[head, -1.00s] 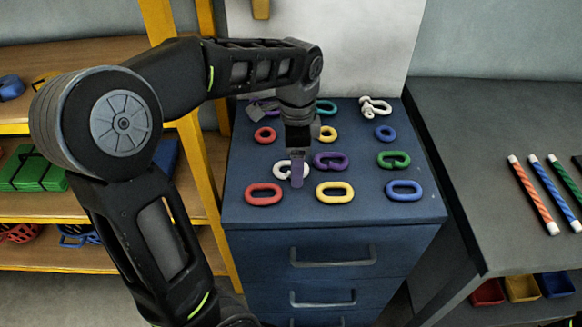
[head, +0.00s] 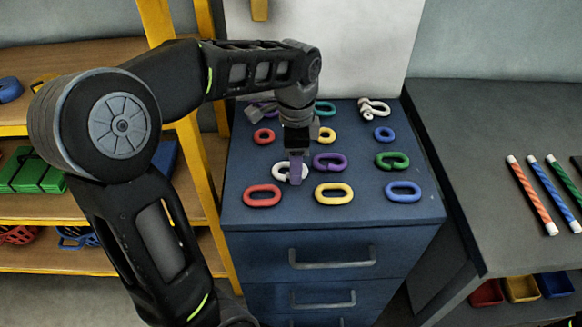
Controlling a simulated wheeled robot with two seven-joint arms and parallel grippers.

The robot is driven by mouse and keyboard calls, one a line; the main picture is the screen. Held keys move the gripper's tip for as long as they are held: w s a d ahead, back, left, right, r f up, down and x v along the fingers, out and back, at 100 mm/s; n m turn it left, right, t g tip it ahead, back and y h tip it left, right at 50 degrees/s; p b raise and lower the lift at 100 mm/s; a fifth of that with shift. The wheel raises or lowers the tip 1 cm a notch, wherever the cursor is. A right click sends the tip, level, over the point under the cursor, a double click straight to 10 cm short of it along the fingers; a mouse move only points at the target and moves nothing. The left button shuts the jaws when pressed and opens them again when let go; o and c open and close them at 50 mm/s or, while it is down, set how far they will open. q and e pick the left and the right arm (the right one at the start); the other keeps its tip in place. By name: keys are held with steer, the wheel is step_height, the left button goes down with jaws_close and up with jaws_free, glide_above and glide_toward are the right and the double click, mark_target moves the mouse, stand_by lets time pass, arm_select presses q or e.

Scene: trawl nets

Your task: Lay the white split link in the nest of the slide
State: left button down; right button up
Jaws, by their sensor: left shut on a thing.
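The white split link (head: 279,172) lies at the left of the middle of the blue cabinet top, partly hidden by my left gripper. My left gripper (head: 296,178) points down at the link's right side and is shut on it. The link looks low, at or close to the cabinet top; I cannot tell if it touches. I cannot make out the slide or its nest in this view. My right gripper is not in view.
Beside the white link lie a purple split link (head: 343,163) and a green one (head: 379,162). Red (head: 249,198), yellow (head: 318,194) and blue (head: 391,192) closed links lie in front. A white shackle (head: 372,115) is at the back. A grey bench (head: 460,150) stands right.

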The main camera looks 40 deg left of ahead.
arm_select(q)
step_height(320, 180, up, 10)
steer(key=p, duration=0.2)
stand_by(0.3)
stand_by(0.4)
